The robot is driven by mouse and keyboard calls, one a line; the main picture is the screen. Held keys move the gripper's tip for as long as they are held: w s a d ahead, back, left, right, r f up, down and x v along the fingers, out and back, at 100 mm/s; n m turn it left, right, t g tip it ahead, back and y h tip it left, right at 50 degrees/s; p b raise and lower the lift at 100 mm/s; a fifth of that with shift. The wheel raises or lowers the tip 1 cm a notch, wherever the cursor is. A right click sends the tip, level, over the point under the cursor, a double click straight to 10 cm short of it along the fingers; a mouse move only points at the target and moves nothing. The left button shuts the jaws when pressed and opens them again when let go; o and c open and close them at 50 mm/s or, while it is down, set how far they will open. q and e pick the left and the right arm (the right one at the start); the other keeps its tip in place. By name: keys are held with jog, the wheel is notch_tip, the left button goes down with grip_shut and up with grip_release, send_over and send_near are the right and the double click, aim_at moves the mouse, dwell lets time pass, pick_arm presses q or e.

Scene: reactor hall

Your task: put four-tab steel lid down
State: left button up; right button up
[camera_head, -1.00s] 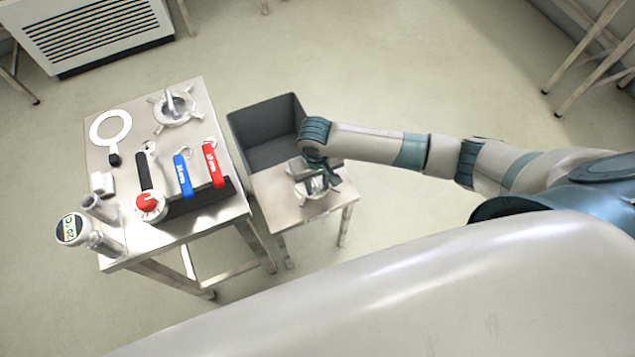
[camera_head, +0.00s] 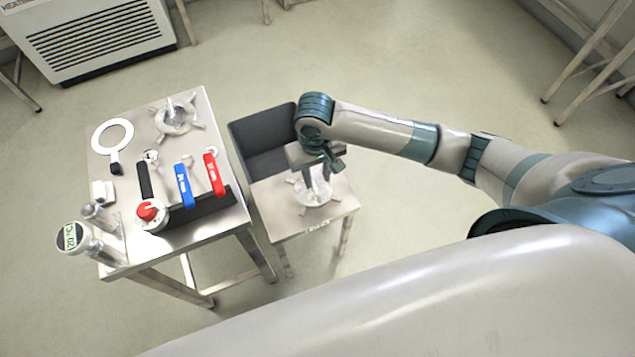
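The four-tab steel lid (camera_head: 314,197) lies flat on the small steel table, its tabs sticking out around the rim. My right gripper (camera_head: 319,172) is just above the middle of the lid, pointing down. Its dark fingers look spread apart, and they partly hide the lid's centre and handle. Whether a finger still touches the handle is too small to tell. My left gripper is not in view.
A similar tabbed steel piece (camera_head: 175,117) sits on the larger steel table (camera_head: 205,120) at left. That table also holds a white ring (camera_head: 98,137), blue (camera_head: 183,186) and red (camera_head: 213,172) levers, and a red knob (camera_head: 147,211). A grey bin (camera_head: 262,135) stands behind the small table (camera_head: 284,222).

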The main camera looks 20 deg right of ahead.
jog(key=shift+r, duration=0.95)
